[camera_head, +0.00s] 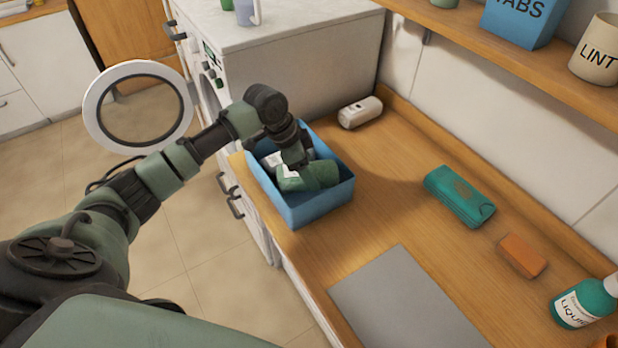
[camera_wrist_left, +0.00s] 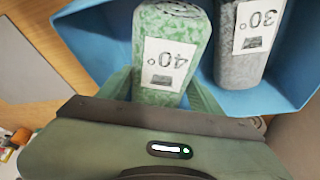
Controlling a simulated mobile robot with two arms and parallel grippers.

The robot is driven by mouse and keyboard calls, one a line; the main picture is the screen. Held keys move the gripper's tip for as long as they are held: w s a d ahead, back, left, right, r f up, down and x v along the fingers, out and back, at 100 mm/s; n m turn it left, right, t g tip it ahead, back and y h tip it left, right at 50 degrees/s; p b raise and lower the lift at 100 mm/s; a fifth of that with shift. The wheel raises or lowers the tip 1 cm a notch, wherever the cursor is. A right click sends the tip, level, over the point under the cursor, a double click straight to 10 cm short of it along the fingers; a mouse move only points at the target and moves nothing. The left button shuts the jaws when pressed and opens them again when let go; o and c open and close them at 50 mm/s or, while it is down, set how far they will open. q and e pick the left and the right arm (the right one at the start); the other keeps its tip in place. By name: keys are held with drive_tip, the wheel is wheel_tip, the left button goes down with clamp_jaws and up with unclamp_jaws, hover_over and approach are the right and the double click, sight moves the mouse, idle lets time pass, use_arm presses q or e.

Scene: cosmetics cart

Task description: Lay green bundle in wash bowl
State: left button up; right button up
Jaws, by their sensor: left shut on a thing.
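The green bundle (camera_wrist_left: 172,30), a speckled green roll with a white 40° label, lies between the fingers of my left gripper (camera_wrist_left: 163,92), which is shut on it. In the head view the green bundle (camera_head: 290,183) is inside the blue wash bowl (camera_head: 318,208), partly covered by my gripper. A grey bundle (camera_wrist_left: 240,65) with a 30° label lies beside it in the bowl. Whether the green bundle touches the bowl floor is hard to tell. My right gripper is not in view.
The bowl stands at the wooden counter's left end, beside a white washing machine (camera_head: 300,45). A white object (camera_head: 360,112) sits behind it. A teal packet (camera_head: 460,197), orange block (camera_head: 523,255), grey mat (camera_head: 405,305) and teal bottle (camera_head: 583,303) lie right. A shelf overhangs the back.

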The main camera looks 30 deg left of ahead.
use_arm(q)
wheel_tip(320, 180, down, 4)
drive_tip(key=shift+f+p, duration=0.1)
drive_tip(key=shift+p, duration=0.35)
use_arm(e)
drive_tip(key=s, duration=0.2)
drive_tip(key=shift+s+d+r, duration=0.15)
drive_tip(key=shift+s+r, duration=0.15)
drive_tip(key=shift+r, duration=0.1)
use_arm(q)
drive_tip(key=shift+s+f, duration=0.1)
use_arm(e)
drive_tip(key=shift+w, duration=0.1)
use_arm(q)
drive_tip(key=o, duration=1.6)
drive_tip(key=shift+o, duration=0.2)
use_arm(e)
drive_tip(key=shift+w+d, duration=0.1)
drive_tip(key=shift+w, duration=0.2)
use_arm(q)
drive_tip(key=b+v, duration=0.2)
drive_tip(key=v, duration=1)
drive_tip(key=shift+b, duration=0.3)
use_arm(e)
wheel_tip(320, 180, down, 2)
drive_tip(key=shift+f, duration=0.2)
